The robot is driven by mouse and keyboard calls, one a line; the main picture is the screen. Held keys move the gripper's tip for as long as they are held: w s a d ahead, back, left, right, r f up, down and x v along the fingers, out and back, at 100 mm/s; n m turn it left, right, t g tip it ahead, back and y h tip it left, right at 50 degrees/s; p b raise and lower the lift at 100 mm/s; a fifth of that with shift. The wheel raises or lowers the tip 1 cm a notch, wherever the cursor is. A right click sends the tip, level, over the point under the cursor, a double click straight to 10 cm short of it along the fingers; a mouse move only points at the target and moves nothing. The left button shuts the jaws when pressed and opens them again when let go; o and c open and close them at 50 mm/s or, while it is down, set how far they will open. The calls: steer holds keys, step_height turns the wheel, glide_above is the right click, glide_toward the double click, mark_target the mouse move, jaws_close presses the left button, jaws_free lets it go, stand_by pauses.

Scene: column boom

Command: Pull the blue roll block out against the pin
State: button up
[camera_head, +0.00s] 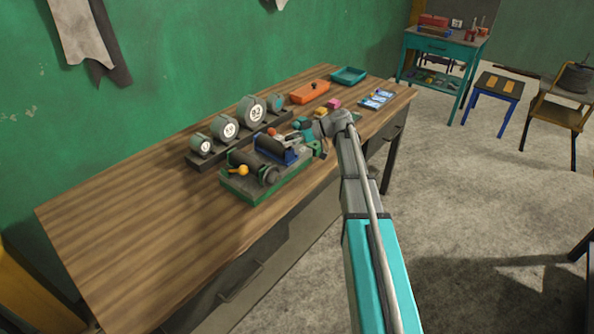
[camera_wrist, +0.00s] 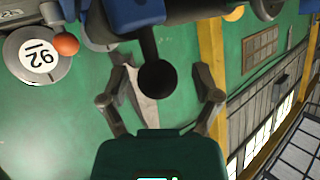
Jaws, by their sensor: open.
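The blue roll block (camera_head: 291,155) sits on the green-based roller fixture (camera_head: 238,188) on the wooden bench. In the wrist view, part of the blue block (camera_wrist: 136,13) shows at the top edge. A dark stem with a round black knob (camera_wrist: 157,78) extends from it towards my gripper. My gripper (camera_wrist: 161,65) is open, with one finger on each side of the knob. I see a gap between the knob and each finger; no contact shows. In the head view my wrist hides part of the fixture's far end. I cannot make out the pin.
An orange ball (camera_wrist: 66,45) is at left in the wrist view. Several round dials (camera_head: 250,109) stand in a row behind the fixture. An orange box (camera_head: 310,92), a teal tray (camera_head: 348,76) and small coloured blocks lie farther along. The bench's left part (camera_head: 125,220) is clear.

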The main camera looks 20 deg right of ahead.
steer(key=s+a, duration=0.3)
steer(key=a, duration=0.1)
steer(key=p+v, duration=0.5)
steer(key=v, duration=0.9)
steer(key=s+a+f+m+g+h+p, duration=0.3)
steer(key=s+a+f+m+h+p, duration=0.15)
steer(key=s+a, duration=0.45)
steer(key=s+a+r+m+h+p, duration=0.1)
steer(key=s+m+h+p, duration=0.3)
steer(key=s+m+h, duration=0.4)
steer(key=shift+s+a+g, duration=0.4)
steer(key=shift+s+a, duration=0.5)
steer(key=shift+s, duration=2.1)
steer(key=shift+h, duration=0.25)
